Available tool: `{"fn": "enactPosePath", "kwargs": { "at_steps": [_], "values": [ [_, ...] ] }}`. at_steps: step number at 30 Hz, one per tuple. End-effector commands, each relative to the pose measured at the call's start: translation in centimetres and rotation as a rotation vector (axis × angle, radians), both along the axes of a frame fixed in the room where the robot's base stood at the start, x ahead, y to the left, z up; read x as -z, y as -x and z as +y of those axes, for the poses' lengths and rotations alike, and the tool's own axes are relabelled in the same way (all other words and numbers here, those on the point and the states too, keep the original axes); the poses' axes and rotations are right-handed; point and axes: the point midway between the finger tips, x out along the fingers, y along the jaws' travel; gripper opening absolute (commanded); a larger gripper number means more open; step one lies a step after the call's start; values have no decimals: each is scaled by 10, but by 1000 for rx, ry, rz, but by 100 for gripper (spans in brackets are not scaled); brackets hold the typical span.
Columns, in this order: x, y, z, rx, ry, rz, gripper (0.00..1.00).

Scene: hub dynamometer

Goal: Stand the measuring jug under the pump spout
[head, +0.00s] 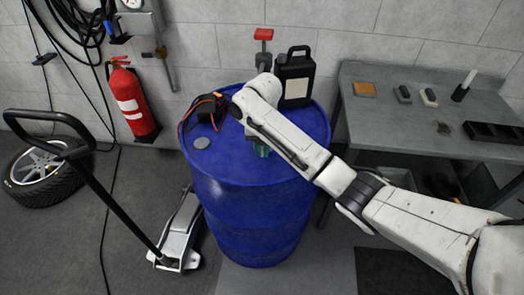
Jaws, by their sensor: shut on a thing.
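A blue drum (240,190) stands in the middle of the head view. My white arm reaches over its top from the lower right and hides much of the lid. A red-topped grey fitting (263,36), which looks like the pump, rises at the drum's back; its spout is not visible. A small greenish, clear piece (261,150) shows just below my arm over the drum. It may be the measuring jug, but most of it is hidden. My gripper is hidden behind my arm, so its hold on the jug cannot be seen.
On the drum are a black-and-orange device (204,107) with cables, a grey cap (201,143) and a black canister (296,77). A workbench (375,125) stands right. A trolley jack (180,235), a fire extinguisher (132,100) and a wheel (42,172) are left.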

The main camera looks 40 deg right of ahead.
Motion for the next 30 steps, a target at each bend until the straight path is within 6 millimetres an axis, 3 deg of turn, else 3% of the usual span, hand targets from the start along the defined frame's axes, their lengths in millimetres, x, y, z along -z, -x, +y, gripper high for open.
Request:
{"fn": "enactPosePath", "kwargs": {
  "at_steps": [5,16,17,24,30],
  "values": [
    [13,0,-1,0,1,-1,0],
    [19,0,0,0,0,-1,0],
    [18,0,0,0,0,-1,19],
    [18,0,0,0,0,-1,42],
    [18,0,0,0,0,-1,43]
  ]
}}
